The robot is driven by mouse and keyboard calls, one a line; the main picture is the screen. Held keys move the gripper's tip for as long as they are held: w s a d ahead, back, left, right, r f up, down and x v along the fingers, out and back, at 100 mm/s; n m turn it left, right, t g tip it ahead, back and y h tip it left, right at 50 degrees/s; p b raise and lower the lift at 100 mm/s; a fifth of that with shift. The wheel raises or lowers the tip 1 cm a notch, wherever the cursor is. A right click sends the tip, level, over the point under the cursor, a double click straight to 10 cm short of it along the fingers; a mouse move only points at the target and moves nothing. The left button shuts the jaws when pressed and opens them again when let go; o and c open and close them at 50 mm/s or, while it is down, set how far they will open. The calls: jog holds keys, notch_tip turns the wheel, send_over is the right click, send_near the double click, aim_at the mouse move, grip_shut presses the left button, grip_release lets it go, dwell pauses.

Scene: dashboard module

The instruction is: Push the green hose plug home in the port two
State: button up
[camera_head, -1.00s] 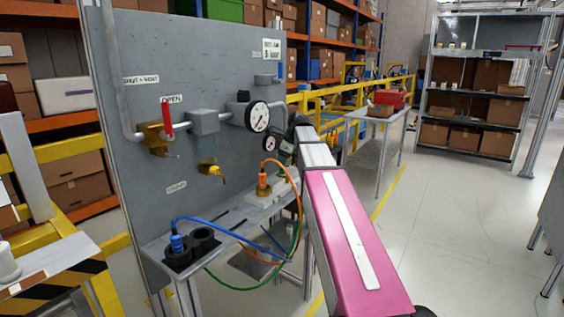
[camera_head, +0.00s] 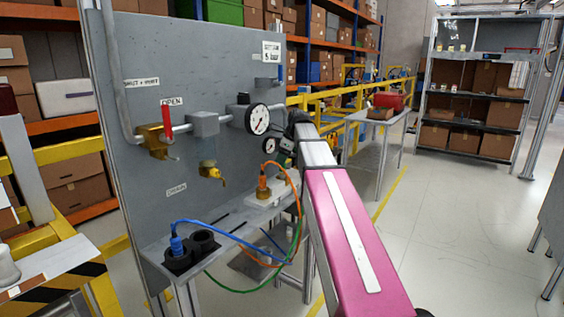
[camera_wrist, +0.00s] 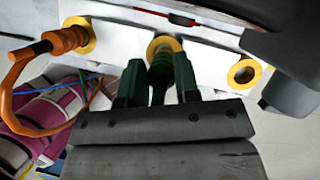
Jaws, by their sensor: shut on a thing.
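The green hose plug (camera_wrist: 160,66) stands between the fingers of my gripper (camera_wrist: 157,75) in the wrist view. The gripper is shut on it. The plug's front end is at the middle port's yellow ring (camera_wrist: 164,42) on the white port block (camera_wrist: 205,55). How deep it sits cannot be told. An orange hose plug (camera_wrist: 62,40) is at the left port, and the right port (camera_wrist: 243,72) is empty. In the head view my arm hides the gripper and green plug. The port block (camera_head: 262,200) and orange plug (camera_head: 263,186) show left of the arm.
A blue hose plug (camera_head: 177,245) stands in a black holder (camera_head: 178,261) at the bench's left end, beside an empty socket. Hoses hang over the bench's front edge. The upright grey panel (camera_head: 200,90) carries gauges and valves behind.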

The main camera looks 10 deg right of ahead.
jog(key=shift+r, duration=1.85)
